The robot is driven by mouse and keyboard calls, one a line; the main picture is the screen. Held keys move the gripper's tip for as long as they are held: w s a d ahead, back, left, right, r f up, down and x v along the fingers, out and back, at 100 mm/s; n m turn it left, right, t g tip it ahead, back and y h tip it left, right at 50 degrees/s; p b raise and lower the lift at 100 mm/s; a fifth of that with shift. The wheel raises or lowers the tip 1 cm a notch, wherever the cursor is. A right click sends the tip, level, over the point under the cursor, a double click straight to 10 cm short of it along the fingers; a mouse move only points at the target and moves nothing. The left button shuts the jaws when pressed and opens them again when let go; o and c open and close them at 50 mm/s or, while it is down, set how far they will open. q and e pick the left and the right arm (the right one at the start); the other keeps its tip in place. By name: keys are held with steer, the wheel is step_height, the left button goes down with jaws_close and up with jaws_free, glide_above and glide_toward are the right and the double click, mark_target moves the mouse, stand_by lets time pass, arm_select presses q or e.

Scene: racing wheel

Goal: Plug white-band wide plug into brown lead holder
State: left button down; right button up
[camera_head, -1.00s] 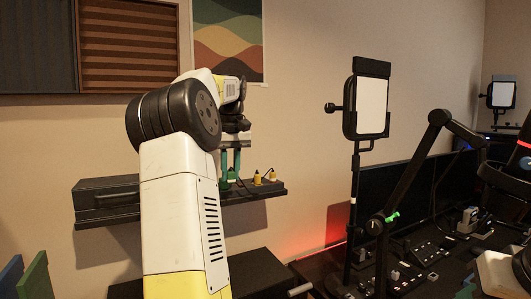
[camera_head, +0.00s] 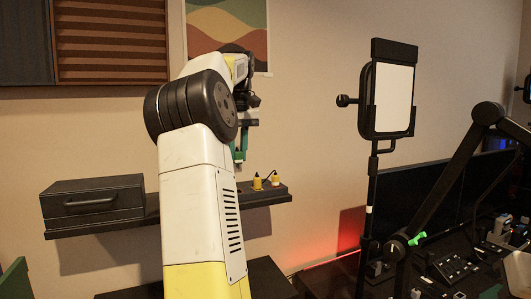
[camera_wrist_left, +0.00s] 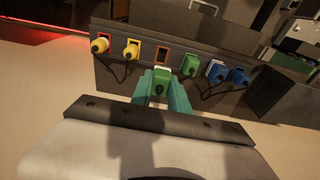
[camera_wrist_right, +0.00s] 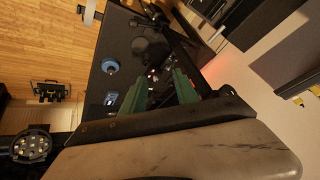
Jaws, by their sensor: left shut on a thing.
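My left gripper (camera_wrist_left: 161,92) is shut on a green plug (camera_wrist_left: 160,82) with a pale band, held between teal fingers. In the left wrist view the plug is in front of and just below an empty brown-framed socket (camera_wrist_left: 162,57), apparently apart from it. This socket lies between a yellow plug (camera_wrist_left: 131,51) and a seated green plug (camera_wrist_left: 190,66). In the head view my left gripper (camera_head: 239,153) is over the shelf, partly hidden by my arm. My right gripper (camera_wrist_right: 158,90) is open and empty in the right wrist view.
Blue plugs (camera_wrist_left: 237,77) and another yellow plug (camera_wrist_left: 99,46) with dark cords sit in the same strip. A black drawer box (camera_head: 95,198) stands on the wall shelf. A lamp panel (camera_head: 390,98) stands to the right. A dark table (camera_wrist_right: 105,80) lies below my right gripper.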

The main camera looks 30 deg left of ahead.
mark_target(238, 163)
arm_select(q)
steer(key=shift+f, duration=2.85)
steer(key=shift+f, duration=1.3)
steer(key=c, duration=1.2)
jaws_free()
steer(key=shift+r, duration=0.1)
steer(key=r, duration=0.7)
steer(key=shift+s+d+r, duration=0.2)
steer(key=shift+s+d, duration=0.1)
steer(key=shift+d, duration=0.1)
